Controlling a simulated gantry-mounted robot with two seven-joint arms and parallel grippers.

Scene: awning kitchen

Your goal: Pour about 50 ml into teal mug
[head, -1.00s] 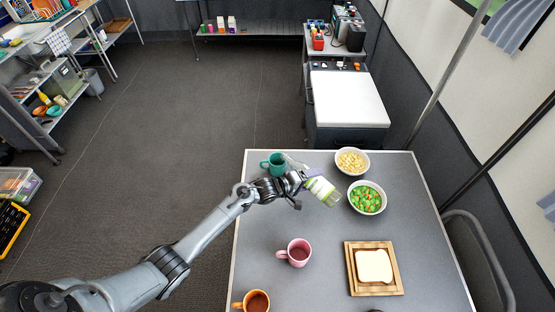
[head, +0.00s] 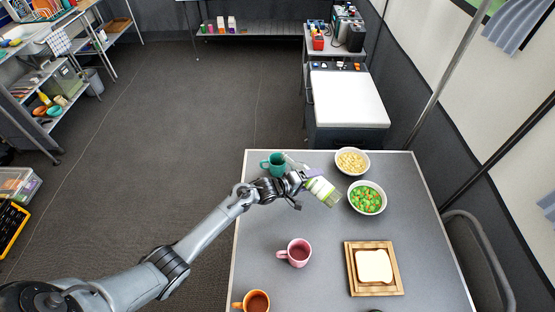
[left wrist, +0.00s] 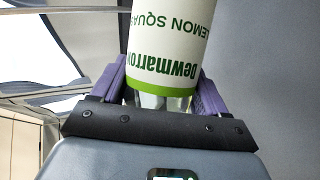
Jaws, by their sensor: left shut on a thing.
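The teal mug (head: 273,164) stands at the table's far left corner, behind my left arm's wrist. My left gripper (head: 312,179) is shut on a bottle (head: 325,191) with a white and green label, held tilted to the right of the mug. In the left wrist view the bottle (left wrist: 168,45) reads "Dewmarrow" and "Lemon Squash" in part, upside down, between the purple fingers of the gripper (left wrist: 163,85). The bottle's mouth and any liquid are not clear. The inside of the mug is too small to read. My right gripper is out of view.
A pink mug (head: 296,252) and an orange mug (head: 256,301) stand along the left side of the table (head: 330,230). A bowl of pale food (head: 351,161) and a bowl of green and orange pieces (head: 367,198) stand right of the bottle. Bread lies on a wooden board (head: 351,274).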

